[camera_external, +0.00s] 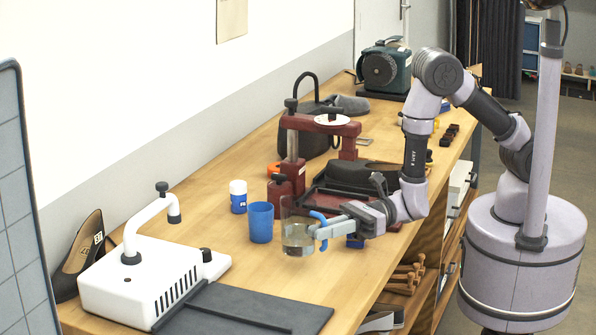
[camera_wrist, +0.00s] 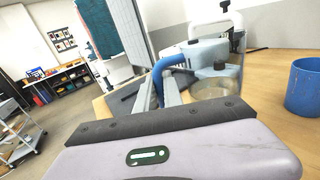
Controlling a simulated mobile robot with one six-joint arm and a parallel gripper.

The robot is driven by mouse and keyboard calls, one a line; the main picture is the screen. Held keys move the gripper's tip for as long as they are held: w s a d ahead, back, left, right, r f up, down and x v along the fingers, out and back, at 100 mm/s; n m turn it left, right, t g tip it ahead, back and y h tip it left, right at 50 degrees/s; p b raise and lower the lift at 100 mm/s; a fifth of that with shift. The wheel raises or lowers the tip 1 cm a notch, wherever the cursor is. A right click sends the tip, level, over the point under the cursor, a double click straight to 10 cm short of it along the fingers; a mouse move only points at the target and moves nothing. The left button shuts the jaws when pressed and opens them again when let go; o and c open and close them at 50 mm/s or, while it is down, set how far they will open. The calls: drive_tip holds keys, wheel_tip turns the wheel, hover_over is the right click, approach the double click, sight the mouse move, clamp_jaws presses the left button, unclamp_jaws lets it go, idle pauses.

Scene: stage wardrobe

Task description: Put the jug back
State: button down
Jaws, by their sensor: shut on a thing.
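The jug (camera_external: 297,237) is a clear glass vessel with a blue handle and a little dark or clear content low in it. My gripper (camera_external: 326,230) is shut on the blue handle from the right, near the bench's front edge. The jug looks about upright; I cannot tell whether its base touches the bench. In the wrist view the blue handle (camera_wrist: 172,66) lies between the fingers and the jug's glass body (camera_wrist: 214,88) is partly hidden. The white machine (camera_external: 152,268) with a curved spout stands left of the jug, apart from it.
A blue cup (camera_external: 261,223) stands close behind the jug. A white and blue bottle (camera_external: 238,197) is farther back. A dark grey mat (camera_external: 240,311) lies at the front. A dark shoe (camera_external: 80,256) is at left. A red press (camera_external: 291,150) and black tray stand behind my gripper.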

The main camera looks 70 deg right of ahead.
sight(326, 248)
wheel_tip(326, 248, down, 4)
drive_tip(key=shift+f+b, duration=0.15)
drive_tip(key=shift+b, duration=0.7)
drive_tip(key=shift+r, duration=0.2)
drive_tip(key=c, duration=1.9)
unclamp_jaws()
drive_tip(key=shift+f, duration=0.2)
drive_tip(key=o, duration=0.4)
drive_tip(key=shift+r, duration=0.15)
